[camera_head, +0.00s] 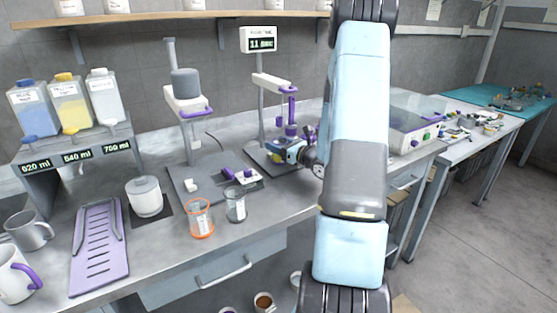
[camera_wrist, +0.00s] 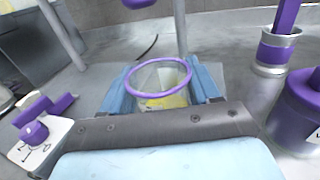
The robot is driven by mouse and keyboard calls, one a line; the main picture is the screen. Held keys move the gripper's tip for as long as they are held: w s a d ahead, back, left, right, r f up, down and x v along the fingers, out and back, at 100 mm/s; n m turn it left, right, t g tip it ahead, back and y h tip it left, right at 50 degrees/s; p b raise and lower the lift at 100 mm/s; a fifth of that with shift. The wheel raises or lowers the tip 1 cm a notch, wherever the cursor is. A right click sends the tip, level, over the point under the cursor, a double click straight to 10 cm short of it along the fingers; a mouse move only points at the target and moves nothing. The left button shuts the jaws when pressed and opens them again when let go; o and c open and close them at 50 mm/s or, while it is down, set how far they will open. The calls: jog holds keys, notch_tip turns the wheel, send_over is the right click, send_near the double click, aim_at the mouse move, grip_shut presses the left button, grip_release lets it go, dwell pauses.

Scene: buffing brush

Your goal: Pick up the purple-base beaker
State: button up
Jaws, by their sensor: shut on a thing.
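The clear beaker (camera_wrist: 160,88) shows in the wrist view with a purple ring around its visible end and yellow at its lower part. My gripper (camera_wrist: 163,90) has its light blue fingers on either side of the beaker, shut on it. I cannot tell whether the beaker touches the surface below. In the head view, my gripper (camera_head: 285,151) is low over the right stand's base, beside the purple-tipped stand (camera_head: 291,105). The beaker is mostly hidden there by the fingers.
An orange-rimmed beaker (camera_head: 201,219) and a grey-rimmed beaker (camera_head: 236,206) stand near the bench's front edge. A white-and-purple control unit (camera_wrist: 38,138) is at left.

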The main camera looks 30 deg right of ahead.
jog(key=c, duration=0.4)
jog(key=shift+c, duration=0.2)
